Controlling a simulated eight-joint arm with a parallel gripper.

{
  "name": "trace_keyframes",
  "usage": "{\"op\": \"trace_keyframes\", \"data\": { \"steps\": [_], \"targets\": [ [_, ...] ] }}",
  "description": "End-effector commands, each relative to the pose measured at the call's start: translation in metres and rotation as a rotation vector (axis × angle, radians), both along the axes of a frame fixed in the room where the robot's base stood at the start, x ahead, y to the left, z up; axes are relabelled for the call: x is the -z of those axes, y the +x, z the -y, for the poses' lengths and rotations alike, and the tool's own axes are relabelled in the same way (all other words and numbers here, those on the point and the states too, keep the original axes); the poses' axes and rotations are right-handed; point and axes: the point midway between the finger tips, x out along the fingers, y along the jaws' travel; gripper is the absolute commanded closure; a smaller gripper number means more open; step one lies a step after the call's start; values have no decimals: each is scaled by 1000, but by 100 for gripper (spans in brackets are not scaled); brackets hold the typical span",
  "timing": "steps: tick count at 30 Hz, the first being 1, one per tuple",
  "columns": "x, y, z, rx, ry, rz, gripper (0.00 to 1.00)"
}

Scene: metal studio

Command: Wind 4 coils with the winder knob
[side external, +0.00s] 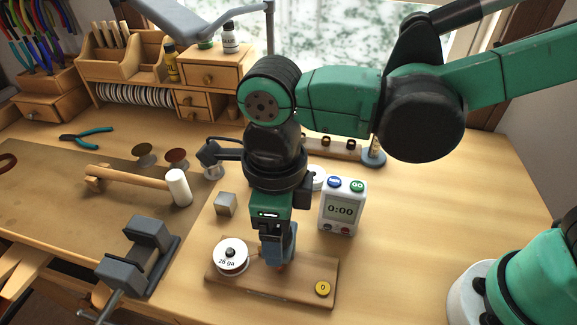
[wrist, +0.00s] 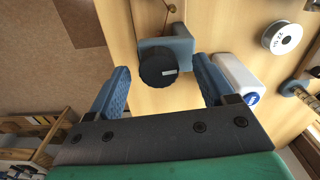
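The winder board (side external: 300,289) is a wooden base at the front of the bench in the side external view. It carries a white wire spool (side external: 231,256) marked 26 ga and a yellow disc (side external: 322,288) showing 0. The black round knob (wrist: 157,69), with a small pale mark, is on a grey-blue bracket (wrist: 182,43) in the wrist view. My gripper (wrist: 161,72) is open, its blue fingers either side of the knob with gaps visible. In the side external view my gripper (side external: 275,240) points down over the board and hides the knob; contact cannot be told.
A white timer box (side external: 342,207) reading 0:00 stands close on the right of my gripper. A metal cube (side external: 226,204), a mallet (side external: 178,187) and a grey vise (side external: 145,250) are to the left. Wooden drawers (side external: 213,75) stand behind. The bench at right is clear.

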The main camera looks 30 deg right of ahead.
Motion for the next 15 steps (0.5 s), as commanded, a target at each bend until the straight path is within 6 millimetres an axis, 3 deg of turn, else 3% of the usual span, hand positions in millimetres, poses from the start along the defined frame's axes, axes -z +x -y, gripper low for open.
{"op": "trace_keyframes", "data": {
  "steps": [8, 15],
  "targets": [
    [-1, 0, -1, -1, 2, 0, 25],
    [-25, 0, -1, -1, 2, 0, 25]
  ]
}}
